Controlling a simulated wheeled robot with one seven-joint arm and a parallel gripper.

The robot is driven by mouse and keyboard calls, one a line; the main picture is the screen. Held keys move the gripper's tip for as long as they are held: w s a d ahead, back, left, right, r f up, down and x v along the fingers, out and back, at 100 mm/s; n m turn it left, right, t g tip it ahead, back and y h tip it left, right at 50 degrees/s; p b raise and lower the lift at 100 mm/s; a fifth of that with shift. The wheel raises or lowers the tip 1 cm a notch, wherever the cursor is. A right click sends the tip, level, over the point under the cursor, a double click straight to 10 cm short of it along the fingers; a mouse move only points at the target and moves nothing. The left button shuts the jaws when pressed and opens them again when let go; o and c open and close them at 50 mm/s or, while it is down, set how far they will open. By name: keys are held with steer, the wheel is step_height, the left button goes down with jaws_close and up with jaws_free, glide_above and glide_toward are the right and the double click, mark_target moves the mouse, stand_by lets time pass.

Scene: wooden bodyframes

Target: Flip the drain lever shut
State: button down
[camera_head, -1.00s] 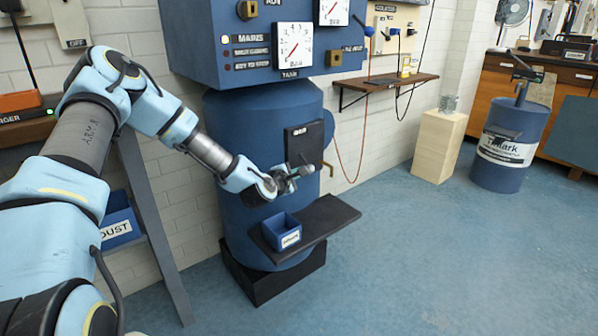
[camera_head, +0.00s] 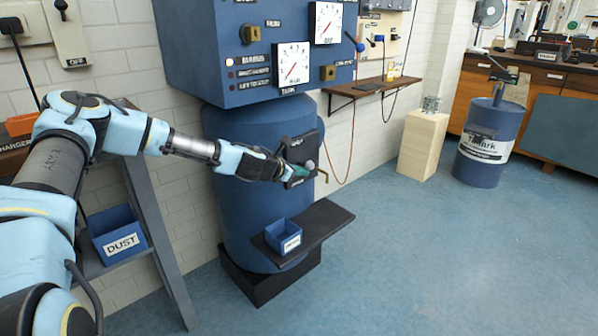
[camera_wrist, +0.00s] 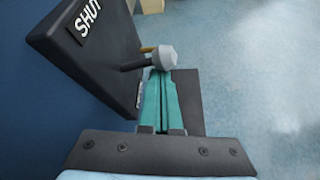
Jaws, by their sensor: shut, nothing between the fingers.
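The drain lever has a dark shaft with a pale grey ball knob (camera_wrist: 164,56). It sticks out from a dark upright plate (camera_wrist: 85,45) with a SHUT label (camera_wrist: 88,20) at its upper end. In the head view the plate (camera_head: 303,144) is on the front of the blue tank, and the knob (camera_head: 310,165) shows in front of its lower part. My gripper (camera_wrist: 160,78) has its teal fingers shut and empty, with the tips right at the knob's underside, seemingly touching it. My gripper also shows in the head view (camera_head: 300,170).
A brass spout (camera_head: 323,176) juts out beside the plate. A dark shelf (camera_head: 330,218) with a small blue bin (camera_head: 283,234) sits below my gripper. The gauge cabinet (camera_head: 250,85) is above. The floor to the right is open.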

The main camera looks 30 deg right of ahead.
steer(key=shift+w+r+n+g+p, duration=0.15)
steer(key=shift+r+n+g+p, duration=0.35)
steer(key=shift+r+n+p, duration=0.15)
steer(key=shift+a+r, duration=0.1)
steer(key=shift+r, duration=0.1)
stand_by(0.4)
